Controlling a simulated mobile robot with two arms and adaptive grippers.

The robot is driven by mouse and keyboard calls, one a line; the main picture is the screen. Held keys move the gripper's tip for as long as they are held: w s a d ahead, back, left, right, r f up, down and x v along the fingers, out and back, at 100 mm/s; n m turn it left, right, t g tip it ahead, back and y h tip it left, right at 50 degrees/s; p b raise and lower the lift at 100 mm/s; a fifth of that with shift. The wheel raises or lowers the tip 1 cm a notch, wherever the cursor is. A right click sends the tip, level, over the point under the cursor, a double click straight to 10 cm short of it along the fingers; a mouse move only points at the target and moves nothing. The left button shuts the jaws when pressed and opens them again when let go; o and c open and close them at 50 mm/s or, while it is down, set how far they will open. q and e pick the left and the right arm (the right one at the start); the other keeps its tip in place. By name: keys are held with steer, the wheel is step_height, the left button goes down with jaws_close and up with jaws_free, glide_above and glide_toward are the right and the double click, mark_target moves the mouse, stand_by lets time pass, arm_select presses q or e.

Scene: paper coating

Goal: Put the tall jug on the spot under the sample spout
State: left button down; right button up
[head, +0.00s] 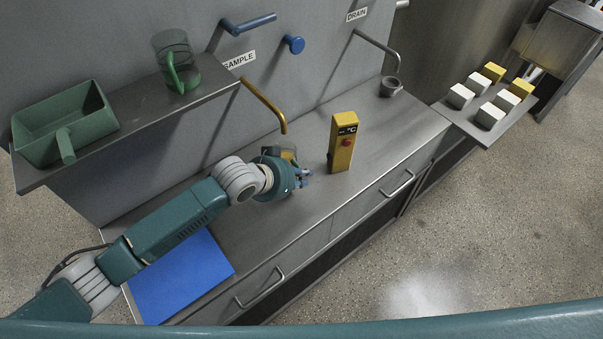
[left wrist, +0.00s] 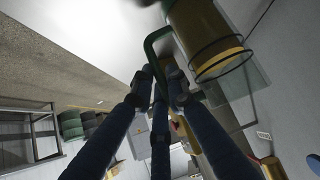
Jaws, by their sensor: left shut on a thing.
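My left gripper (head: 301,178) is over the steel counter, its fingers pointing away from the arm. In the left wrist view the fingers (left wrist: 162,84) are closed on the green handle (left wrist: 152,48) of a clear jug (left wrist: 204,38) with amber colour showing in it. In the head view this jug (head: 287,149) is mostly hidden behind the gripper. The brass sample spout (head: 264,105) ends just above the jug; whether they line up exactly I cannot tell. Another clear jug (head: 175,62) with a green handle stands on the wall shelf. The spot itself is hidden. My right gripper is out of view.
The shelf (head: 150,112) also holds a green scoop-like container (head: 66,120). A blue mat (head: 182,276) lies at the left. A drain cup (head: 390,86) sits farther right.

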arm_select(q)
steer(key=c, duration=1.7)
jaws_free()
steer(key=shift+f, duration=0.1)
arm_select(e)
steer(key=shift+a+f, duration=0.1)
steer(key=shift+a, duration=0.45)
arm_select(q)
steer(key=shift+r, duration=0.2)
steer(key=shift+s+a+r, duration=0.2)
steer(key=b+v, duration=0.1)
steer(key=v, duration=1)
steer(key=shift+r, duration=0.15)
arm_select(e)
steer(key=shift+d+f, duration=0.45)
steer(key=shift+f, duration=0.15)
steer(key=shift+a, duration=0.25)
